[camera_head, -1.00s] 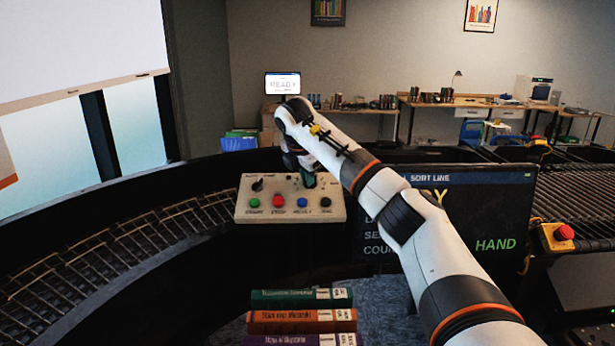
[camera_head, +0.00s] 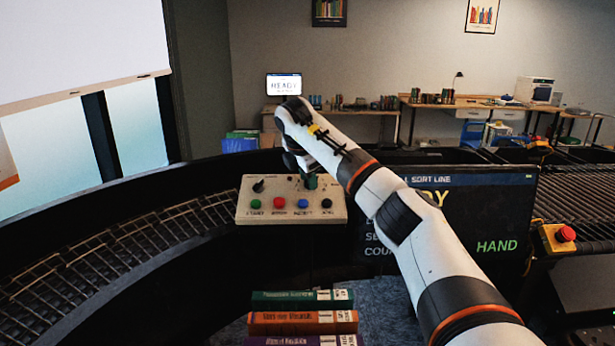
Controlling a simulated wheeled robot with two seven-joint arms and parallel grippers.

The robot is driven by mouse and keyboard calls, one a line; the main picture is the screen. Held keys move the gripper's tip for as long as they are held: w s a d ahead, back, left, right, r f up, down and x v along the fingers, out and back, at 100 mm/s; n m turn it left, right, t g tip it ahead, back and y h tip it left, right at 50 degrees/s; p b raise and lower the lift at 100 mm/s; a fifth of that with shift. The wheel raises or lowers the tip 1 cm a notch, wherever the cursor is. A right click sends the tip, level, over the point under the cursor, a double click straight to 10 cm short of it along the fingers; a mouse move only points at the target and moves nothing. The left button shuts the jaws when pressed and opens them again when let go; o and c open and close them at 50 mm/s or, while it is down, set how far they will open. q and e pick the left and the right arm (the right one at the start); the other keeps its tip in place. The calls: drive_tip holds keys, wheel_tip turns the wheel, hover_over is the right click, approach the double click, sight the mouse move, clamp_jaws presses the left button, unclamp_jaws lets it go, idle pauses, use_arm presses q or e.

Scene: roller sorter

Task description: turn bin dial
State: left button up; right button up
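A cream control panel (camera_head: 290,213) stands in the middle of the camera_head view. It has a black dial (camera_head: 258,186) at upper left and a row of green, red, blue and black buttons along the front. My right gripper (camera_head: 309,182) points down at the panel's upper right part, with its tip at or just above the surface. The wrist and fingers hide what lies under it, so a dial there cannot be seen clearly. I cannot tell whether its fingers are open or shut. My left gripper is not in view.
A dark screen (camera_head: 497,245) reading HAND stands right of the panel, partly behind my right arm. Stacked books (camera_head: 302,322) lie in front. A roller track (camera_head: 110,255) curves along the left. A red stop button (camera_head: 565,233) on a yellow box is at right.

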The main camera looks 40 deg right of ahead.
drive_tip(key=shift+a+r, duration=0.15)
drive_tip(key=shift+r, duration=0.3)
drive_tip(key=b+v, duration=0.2)
drive_tip(key=v, duration=0.9)
drive_tip(key=shift+b, duration=0.4)
